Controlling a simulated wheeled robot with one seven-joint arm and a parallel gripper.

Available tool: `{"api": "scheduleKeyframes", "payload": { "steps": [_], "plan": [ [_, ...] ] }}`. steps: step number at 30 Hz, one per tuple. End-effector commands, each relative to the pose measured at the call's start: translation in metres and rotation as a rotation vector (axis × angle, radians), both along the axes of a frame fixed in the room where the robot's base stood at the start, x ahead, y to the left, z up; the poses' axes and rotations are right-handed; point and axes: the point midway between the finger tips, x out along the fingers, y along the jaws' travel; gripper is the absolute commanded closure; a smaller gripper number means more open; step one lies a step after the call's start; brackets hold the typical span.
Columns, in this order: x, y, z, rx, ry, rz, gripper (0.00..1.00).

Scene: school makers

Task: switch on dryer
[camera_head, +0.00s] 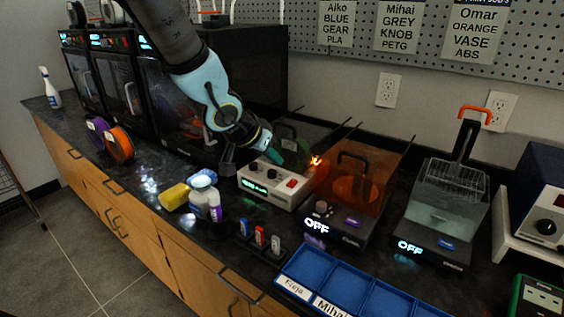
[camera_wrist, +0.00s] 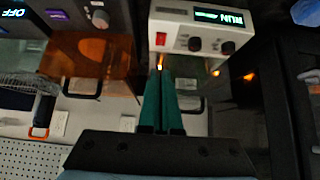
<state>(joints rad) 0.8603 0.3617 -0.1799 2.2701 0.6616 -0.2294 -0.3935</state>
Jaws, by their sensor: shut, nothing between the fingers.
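A dark unit with a see-through orange lid (camera_head: 358,190) stands right of centre with an orange spool inside, and looks like the dryer. Its front display reads OFF, with a knob and a purple-lit button beside it. The orange lid (camera_wrist: 105,58) also shows at left in the wrist view. My gripper (camera_head: 277,154) is shut and empty, behind and above a white control box (camera_head: 284,176), left of the orange-lidded unit. In the wrist view my shut teal fingers (camera_wrist: 161,78) point toward that box's edge near its red switch; I cannot tell whether they touch.
The white box has a lit display that seems to read RUN. A unit with a wire basket (camera_head: 452,185) at right also reads OFF. Printers stand at left.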

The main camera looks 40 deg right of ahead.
Motion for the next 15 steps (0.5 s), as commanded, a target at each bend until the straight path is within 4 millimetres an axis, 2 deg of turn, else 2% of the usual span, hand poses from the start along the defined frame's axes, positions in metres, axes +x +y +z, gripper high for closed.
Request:
{"api": "scheduleKeyframes", "payload": {
  "steps": [1,6,15],
  "plan": [
    [-0.001,0.008,0.008,-0.001,-0.001,0.002,1.0],
    [-0.006,0.024,0.022,-0.001,-0.001,0.001,1.0],
    [-0.009,0.031,0.025,0.001,0.0,-0.001,1.0]
  ]
}}
